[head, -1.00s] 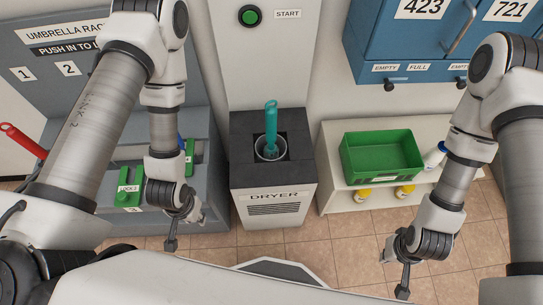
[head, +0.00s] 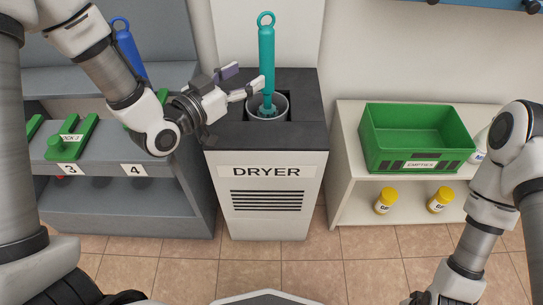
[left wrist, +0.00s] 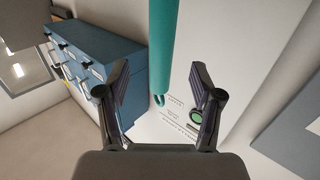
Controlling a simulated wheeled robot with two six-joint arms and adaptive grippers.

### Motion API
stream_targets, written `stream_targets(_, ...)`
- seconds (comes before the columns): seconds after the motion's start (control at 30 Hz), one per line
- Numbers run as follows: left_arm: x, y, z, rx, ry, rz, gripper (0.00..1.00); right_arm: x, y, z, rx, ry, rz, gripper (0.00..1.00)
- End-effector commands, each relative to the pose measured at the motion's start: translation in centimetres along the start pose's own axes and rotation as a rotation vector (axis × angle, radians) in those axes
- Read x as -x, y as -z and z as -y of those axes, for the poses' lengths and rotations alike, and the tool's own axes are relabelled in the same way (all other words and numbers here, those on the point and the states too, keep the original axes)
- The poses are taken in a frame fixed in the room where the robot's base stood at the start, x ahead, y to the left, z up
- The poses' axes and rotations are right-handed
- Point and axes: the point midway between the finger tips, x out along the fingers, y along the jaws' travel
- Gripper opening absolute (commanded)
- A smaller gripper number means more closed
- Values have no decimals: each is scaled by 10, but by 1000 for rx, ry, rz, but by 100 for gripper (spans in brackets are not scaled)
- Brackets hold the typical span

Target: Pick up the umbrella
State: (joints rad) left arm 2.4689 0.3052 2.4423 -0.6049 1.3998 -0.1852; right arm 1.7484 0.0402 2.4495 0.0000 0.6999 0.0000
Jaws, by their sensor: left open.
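A teal umbrella (head: 266,58) stands upright with its lower end in the round cup (head: 282,105) of the dryer (head: 266,185). Its ring handle is at the top. My left gripper (head: 250,77) is open beside the umbrella's left side, its fingers pointing toward the shaft. In the left wrist view the teal shaft (left wrist: 161,45) lies between and beyond the two spread fingertips (left wrist: 160,67); I see no contact. My right gripper is mostly cut off at the bottom of the head view, and its jaws cannot be made out.
A blue umbrella (head: 130,50) stands in the grey rack (head: 120,205) at left, with green locks (head: 72,137). At right, a shelf (head: 349,150) holds a green bin (head: 418,140) and yellow-capped jars (head: 386,200). The floor in front of the dryer is clear.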

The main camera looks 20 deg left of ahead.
Motion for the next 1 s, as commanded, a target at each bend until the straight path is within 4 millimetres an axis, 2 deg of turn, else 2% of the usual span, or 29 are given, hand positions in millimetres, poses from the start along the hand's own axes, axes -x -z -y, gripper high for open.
stream_targets(0.03,-1,-7,1,-7,3,-22,66,-18,0,0,0,0,-1,0)
stream_targets(0.17,-9,1,2,-19,1,-36,66,-20,1,0,0,0,-2,0)
stream_targets(0.6,-76,1,1,-17,1,-33,66,-43,0,0,0,0,-1,0)
stream_targets(0.83,-79,3,2,-12,4,-31,66,-42,1,0,0,0,-1,0)
stream_targets(0.87,-79,3,2,-12,4,-31,59,-42,1,0,0,0,-1,0)
stream_targets(1.0,-79,3,2,-12,3,-31,9,-42,1,0,0,0,-1,0)
